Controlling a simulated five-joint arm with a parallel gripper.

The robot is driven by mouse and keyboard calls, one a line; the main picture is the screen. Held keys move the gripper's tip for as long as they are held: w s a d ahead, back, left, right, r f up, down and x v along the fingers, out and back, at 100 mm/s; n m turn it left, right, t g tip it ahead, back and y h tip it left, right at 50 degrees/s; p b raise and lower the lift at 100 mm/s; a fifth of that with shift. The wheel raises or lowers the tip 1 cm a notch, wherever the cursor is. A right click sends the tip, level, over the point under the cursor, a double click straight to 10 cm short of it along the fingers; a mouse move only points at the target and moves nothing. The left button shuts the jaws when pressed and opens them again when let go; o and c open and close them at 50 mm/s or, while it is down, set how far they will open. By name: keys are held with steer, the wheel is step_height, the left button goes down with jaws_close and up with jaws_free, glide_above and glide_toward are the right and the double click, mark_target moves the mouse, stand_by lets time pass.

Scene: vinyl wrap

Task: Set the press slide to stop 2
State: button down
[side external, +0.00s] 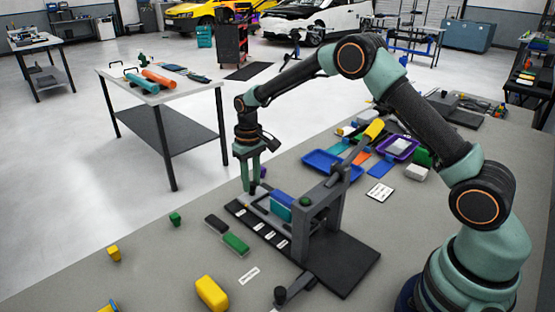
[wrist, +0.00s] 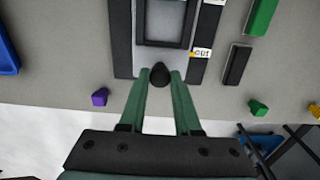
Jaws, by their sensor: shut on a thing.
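The press (side external: 318,215) stands on a dark base plate (side external: 345,262) on the bench, with a grey upright frame and a raised lever with a yellow handle (side external: 374,130). Its slide carries a teal and blue block (side external: 281,207) at the frame. Several white stop labels (side external: 270,236) run along the plate's near edge. My gripper (side external: 250,188) is at the slide's outer end. In the wrist view my gripper (wrist: 160,82) is shut on the slide's dark round knob (wrist: 160,74). One label (wrist: 202,53) shows near the right finger; which stop the slide is at is unclear.
A dark block (side external: 216,224), a green block (side external: 235,243) and a small green piece (side external: 175,218) lie left of the press. A yellow block (side external: 211,292) lies in front. A blue tray (side external: 330,163) and a purple tray (side external: 400,147) are behind. A purple piece (wrist: 99,97) lies near the gripper.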

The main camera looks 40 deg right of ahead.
mark_target(281, 195)
steer(key=shift+s+r, duration=0.1)
stand_by(0.3)
steer(key=s, duration=1)
steer(key=shift+s, duration=0.35)
steer(key=c, duration=0.6)
jaws_free()
step_height(281, 195, up, 12)
